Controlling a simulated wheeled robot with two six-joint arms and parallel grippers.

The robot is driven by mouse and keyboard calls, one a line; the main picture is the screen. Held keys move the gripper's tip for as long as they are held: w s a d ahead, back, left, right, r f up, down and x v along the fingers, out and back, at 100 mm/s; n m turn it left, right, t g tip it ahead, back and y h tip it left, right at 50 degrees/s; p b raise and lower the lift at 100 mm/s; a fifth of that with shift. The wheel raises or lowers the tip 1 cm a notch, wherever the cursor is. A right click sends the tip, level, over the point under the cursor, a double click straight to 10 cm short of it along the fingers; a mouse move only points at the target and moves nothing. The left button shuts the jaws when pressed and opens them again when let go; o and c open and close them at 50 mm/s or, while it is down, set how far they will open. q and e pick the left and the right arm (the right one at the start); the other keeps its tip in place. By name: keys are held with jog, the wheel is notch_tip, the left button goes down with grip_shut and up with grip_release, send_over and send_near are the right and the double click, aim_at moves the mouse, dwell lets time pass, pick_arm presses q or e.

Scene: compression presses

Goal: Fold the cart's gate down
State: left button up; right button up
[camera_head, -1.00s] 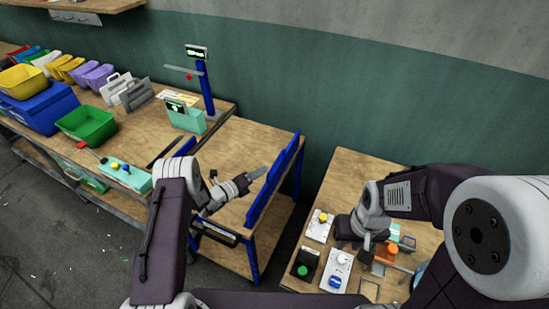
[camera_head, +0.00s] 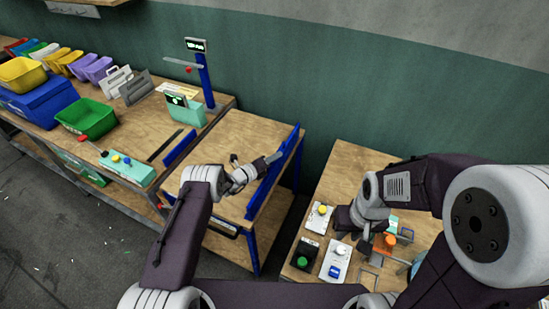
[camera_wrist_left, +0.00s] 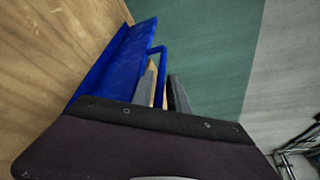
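The cart (camera_head: 226,149) has a wooden top. Its blue gate (camera_head: 268,185) stands upright along the right edge. In the left wrist view the gate (camera_wrist_left: 117,62) shows as a long blue panel with a thin blue loop-shaped handle (camera_wrist_left: 158,50) on its right side. My left gripper (camera_head: 278,155) is at the gate's upper far part. In the wrist view its two grey fingers (camera_wrist_left: 163,80) are apart, and the handle's bar runs down between them. Whether they touch the bar is unclear. My right gripper (camera_head: 355,222) is over the right table; its fingers are hard to make out.
The right table (camera_head: 350,170) holds several small devices, including a green-button box (camera_head: 304,253) and an orange piece (camera_head: 384,243). The left bench (camera_head: 140,125) carries bins, a teal box (camera_head: 127,166) and a blue post (camera_head: 206,80). The cart's top is largely clear.

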pick_arm(q)
grip_shut()
dwell(1.3)
